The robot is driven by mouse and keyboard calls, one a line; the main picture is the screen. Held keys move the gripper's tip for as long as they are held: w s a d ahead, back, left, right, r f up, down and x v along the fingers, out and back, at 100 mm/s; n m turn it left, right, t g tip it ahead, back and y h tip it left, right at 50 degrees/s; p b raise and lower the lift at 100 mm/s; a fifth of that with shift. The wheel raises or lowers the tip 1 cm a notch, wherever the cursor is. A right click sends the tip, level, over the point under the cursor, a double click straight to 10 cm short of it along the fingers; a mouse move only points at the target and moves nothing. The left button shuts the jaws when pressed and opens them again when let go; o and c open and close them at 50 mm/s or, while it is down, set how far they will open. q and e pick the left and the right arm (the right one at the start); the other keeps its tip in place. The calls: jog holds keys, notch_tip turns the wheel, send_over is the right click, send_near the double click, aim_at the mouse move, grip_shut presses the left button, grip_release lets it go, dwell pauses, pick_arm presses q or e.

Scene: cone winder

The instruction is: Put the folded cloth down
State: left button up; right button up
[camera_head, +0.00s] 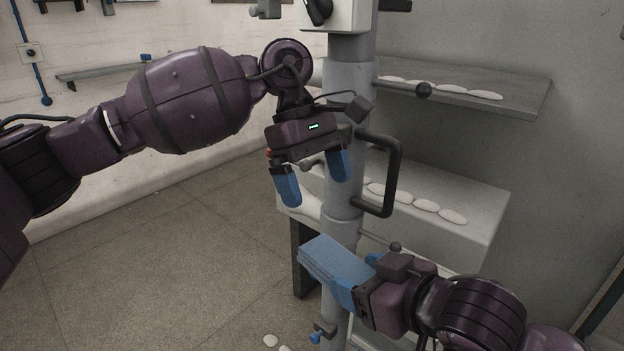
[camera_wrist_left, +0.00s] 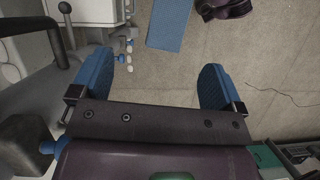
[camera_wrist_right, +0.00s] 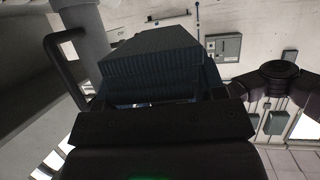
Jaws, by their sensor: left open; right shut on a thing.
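The folded cloth (camera_head: 335,262) is a blue, flat, layered block held off the floor, in front of the grey column. My right gripper (camera_head: 358,280) is shut on one end of it, and the cloth sticks out to the left. In the right wrist view the cloth (camera_wrist_right: 150,65) looks dark and ribbed and hides most of the fingers. My left gripper (camera_head: 315,182) is open and empty, above the cloth and left of the black handle. Its blue fingers stand wide apart in the left wrist view (camera_wrist_left: 158,88).
The grey column (camera_head: 343,110) carries a black handle (camera_head: 395,175). Behind it are a shelf (camera_head: 525,95) and a pale ledge (camera_head: 490,205) bearing several white oval pieces. A blue patterned rectangle (camera_wrist_left: 169,25) shows in the left wrist view; I cannot tell what it is. Floor at left is clear.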

aim_at(330, 251)
pick_arm(q)
jog(key=shift+m, duration=0.4)
jog(key=x, duration=0.8)
jog(key=a+x, duration=0.1)
jog(key=x, duration=0.3)
jog(key=shift+s+f, duration=0.1)
jog(key=shift+s, duration=0.1)
jog(key=shift+c, duration=0.2)
jog(key=c, duration=0.9)
jog(key=shift+c, duration=0.3)
pick_arm(e)
jog(key=o, duration=1)
